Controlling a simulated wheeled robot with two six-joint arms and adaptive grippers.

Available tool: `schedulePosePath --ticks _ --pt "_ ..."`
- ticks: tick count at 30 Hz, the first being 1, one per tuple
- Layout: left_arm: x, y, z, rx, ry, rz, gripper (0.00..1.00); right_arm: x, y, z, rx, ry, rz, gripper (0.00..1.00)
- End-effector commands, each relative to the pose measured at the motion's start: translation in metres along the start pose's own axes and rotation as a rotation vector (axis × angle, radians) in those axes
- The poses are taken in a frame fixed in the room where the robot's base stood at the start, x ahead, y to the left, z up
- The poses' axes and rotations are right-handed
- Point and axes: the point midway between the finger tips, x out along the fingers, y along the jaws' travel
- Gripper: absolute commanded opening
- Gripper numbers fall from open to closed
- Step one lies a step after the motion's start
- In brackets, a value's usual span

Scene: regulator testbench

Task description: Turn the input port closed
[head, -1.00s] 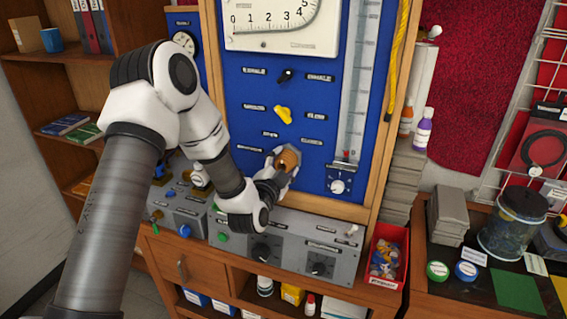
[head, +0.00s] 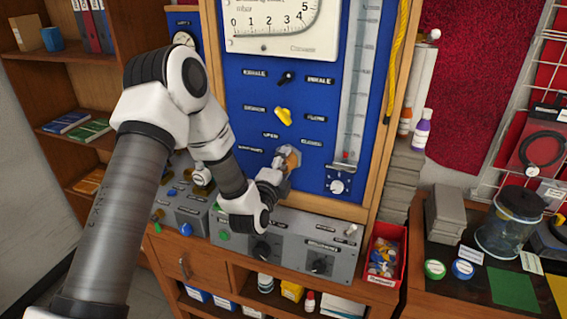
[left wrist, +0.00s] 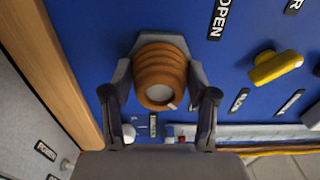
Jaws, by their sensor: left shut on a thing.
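The input port (head: 293,157) is an orange-brown ribbed round fitting low on the blue panel, below the OPEN label. In the head view, my left gripper (head: 284,166) covers part of it. In the left wrist view, the port (left wrist: 160,62) sits between the two fingers of my left gripper (left wrist: 160,82), which is shut on its sides. The port has a pale round centre and a small white mark near its edge. My right gripper is not in view.
A yellow knob (head: 283,116) and a black knob (head: 287,77) are on the panel above the port. A flowmeter tube with a knob (head: 338,186) stands to the right. A grey control box (head: 290,243) lies below. A red bin (head: 386,255) is at lower right.

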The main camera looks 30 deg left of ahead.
Motion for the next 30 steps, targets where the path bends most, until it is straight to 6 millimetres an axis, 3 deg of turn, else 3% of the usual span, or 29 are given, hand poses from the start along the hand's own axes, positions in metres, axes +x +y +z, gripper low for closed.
schedulePosePath --ticks 14,15,17,26,30 --pt "0.001 -0.001 0.0 0.02 0.0 -0.004 0.23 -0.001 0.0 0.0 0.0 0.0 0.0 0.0" --pt "0.001 -0.001 0.0 0.02 0.0 -0.004 0.65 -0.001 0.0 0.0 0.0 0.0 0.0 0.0" --pt "0.001 -0.001 0.0 0.019 0.0 -0.003 0.84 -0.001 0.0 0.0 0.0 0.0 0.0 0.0" --pt "0.0 0.0 0.0 0.017 0.0 -0.001 0.84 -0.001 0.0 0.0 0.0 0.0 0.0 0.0" --pt "-0.01 0.0 0.0 0.016 0.0 0.001 0.84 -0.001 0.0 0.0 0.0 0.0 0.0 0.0"
